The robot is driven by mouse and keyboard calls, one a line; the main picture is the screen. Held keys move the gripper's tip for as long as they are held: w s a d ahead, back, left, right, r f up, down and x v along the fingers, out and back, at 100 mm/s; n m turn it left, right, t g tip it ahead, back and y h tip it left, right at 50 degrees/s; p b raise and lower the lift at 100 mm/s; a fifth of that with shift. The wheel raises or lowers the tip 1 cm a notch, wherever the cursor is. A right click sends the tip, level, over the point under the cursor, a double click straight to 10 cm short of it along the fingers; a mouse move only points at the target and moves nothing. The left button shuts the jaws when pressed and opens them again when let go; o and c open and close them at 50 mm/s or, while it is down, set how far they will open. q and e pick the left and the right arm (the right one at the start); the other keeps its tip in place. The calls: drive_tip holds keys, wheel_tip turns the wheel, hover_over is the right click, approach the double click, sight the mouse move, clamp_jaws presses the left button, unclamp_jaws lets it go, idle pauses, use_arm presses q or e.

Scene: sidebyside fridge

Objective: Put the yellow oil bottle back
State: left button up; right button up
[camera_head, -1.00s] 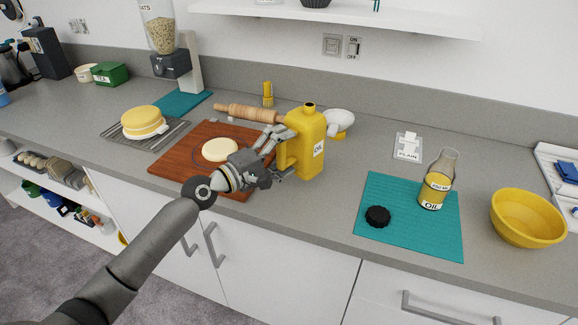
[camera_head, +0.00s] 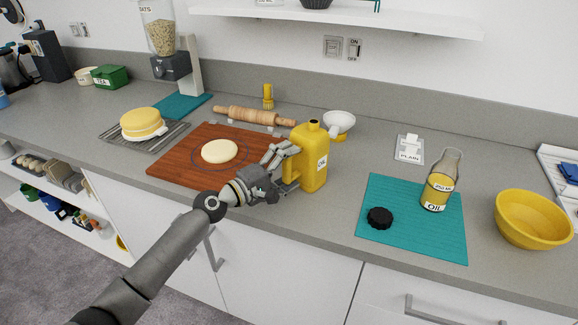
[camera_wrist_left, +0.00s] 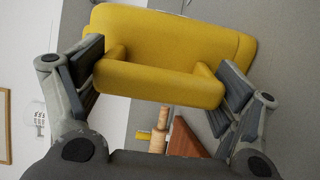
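The yellow oil bottle (camera_head: 313,165) is upright, uncapped, just right of the wooden board's front right corner in the head view. My left gripper (camera_head: 283,168) is shut on it from the left side. In the left wrist view the two fingers (camera_wrist_left: 163,88) press on either side of the bottle's yellow handle part (camera_wrist_left: 165,55). I cannot tell whether the bottle's base touches the counter. A black cap (camera_head: 379,217) lies on the teal mat (camera_head: 410,246). My right gripper is not in view.
A glass oil flask (camera_head: 439,180) stands on the teal mat, with a yellow bowl (camera_head: 533,219) to its right. A white funnel (camera_head: 339,121) is behind the bottle. A wooden board (camera_head: 182,170) with dough lies left. Bare counter (camera_head: 335,200) lies between bottle and mat.

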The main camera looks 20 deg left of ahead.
use_arm(q)
drive_tip(key=shift+o, duration=0.7)
drive_tip(key=shift+r, duration=0.2)
drive_tip(key=shift+s+a+f, duration=0.15)
drive_tip(key=shift+s+a, duration=0.05)
drive_tip(key=shift+s, duration=0.1)
drive_tip(key=b+v, duration=0.2)
drive_tip(key=v, duration=0.8)
drive_tip(key=shift+s+f+b, duration=0.1)
drive_tip(key=shift+b, duration=0.25)
drive_tip(key=shift+s+a+r, duration=0.2)
drive_tip(key=shift+s+a, duration=0.1)
drive_tip(key=shift+s, duration=0.2)
